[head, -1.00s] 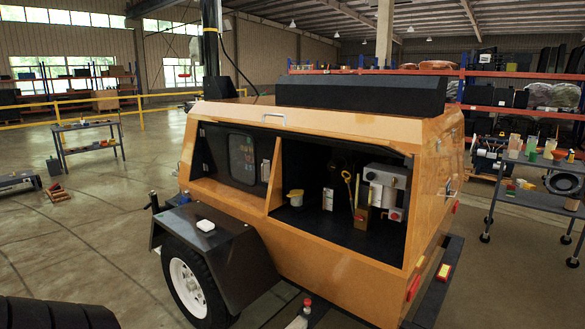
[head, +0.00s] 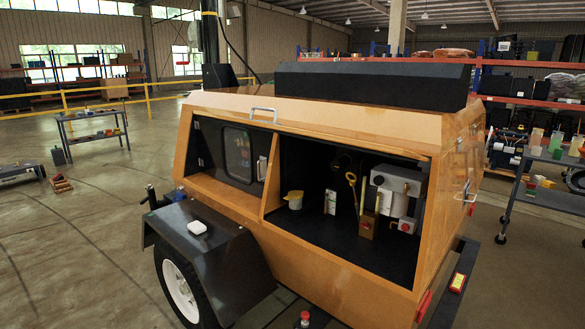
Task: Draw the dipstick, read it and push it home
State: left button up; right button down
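A yellow ring-topped handle on a thin stem, which looks like the dipstick (head: 351,178), stands upright inside the open right bay of the orange light-tower trailer (head: 330,280). Its lower end is too small to make out. A thin yellow upright strip (head: 362,196) is just right of it, above a brass-coloured block (head: 367,228). Neither of my grippers is in view.
The bay also holds a grey-white box unit (head: 397,180), a white card (head: 330,201) and a pale cup with a yellow top (head: 294,199). A black fender (head: 205,240) with a white item (head: 197,227) juts out at left. A cart (head: 550,190) stands at right.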

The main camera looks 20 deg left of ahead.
aim_at(352, 182)
jog(key=i+u, duration=0.2)
jog(key=u, duration=0.2)
jog(key=i+l+u, duration=0.2)
jog(key=u, duration=0.15)
jog(key=i+l+u, duration=0.15)
jog(key=u, duration=0.25)
